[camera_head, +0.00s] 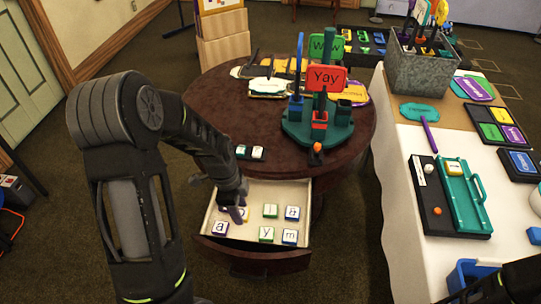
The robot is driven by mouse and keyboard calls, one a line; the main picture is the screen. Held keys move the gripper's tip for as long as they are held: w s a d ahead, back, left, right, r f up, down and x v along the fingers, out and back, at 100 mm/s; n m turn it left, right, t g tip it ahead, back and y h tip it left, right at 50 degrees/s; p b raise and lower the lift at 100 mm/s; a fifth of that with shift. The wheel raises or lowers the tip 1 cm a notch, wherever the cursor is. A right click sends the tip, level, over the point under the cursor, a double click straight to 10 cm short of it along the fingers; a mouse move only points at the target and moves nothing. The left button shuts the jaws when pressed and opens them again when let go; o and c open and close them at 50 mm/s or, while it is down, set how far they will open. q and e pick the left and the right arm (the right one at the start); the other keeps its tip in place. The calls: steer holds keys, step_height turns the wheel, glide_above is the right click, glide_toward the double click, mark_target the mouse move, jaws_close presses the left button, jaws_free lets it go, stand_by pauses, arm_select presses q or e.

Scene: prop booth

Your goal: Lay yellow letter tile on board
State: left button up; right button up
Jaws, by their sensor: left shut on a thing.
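A yellow letter tile (245,214) is in the open drawer (250,195) of the round dark table, partly hidden by my left gripper. My left gripper (238,212) reaches down into the drawer and is shut on this tile. Several other tiles lie in the drawer: a purple "a" (221,228), a green "y" (266,234), a blue "m" (290,237), and a green and a blue one behind. On the table edge above the drawer, a small dark strip (250,152) carries tiles; I cannot tell if it is the board. My right gripper is not visible.
A teal stand (303,133) with "Yay" and "Wow" signs (327,78) stands on the round table (210,98). At right, a white-covered table (401,190) holds a metal bin (421,66), a black panel with a teal tray (462,195), and signs.

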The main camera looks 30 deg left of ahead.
mark_target(244, 208)
arm_select(q)
steer(key=n, duration=0.3)
steer(key=shift+s, duration=0.25)
steer(key=n, duration=0.3)
steer(key=shift+a+r+t+y, duration=0.3)
steer(key=shift+r+t, duration=0.05)
steer(key=shift+t, duration=0.05)
steer(key=w+n, duration=0.1)
steer(key=n, duration=0.1)
steer(key=r+n, duration=0.1)
steer(key=w+r+n, duration=0.1)
steer(key=n, duration=0.1)
steer(key=shift+w+d+r+n+y, duration=0.25)
steer(key=shift+w+d+n+y, duration=0.05)
steer(key=shift+d, duration=0.1)
steer(key=w+d+r+n, duration=0.2)
steer(key=w+d+r, duration=0.6)
steer(key=d, duration=0.5)
step_height(244, 208, up, 2)
steer(key=shift+w+r, duration=0.15)
steer(key=shift+w, duration=0.15)
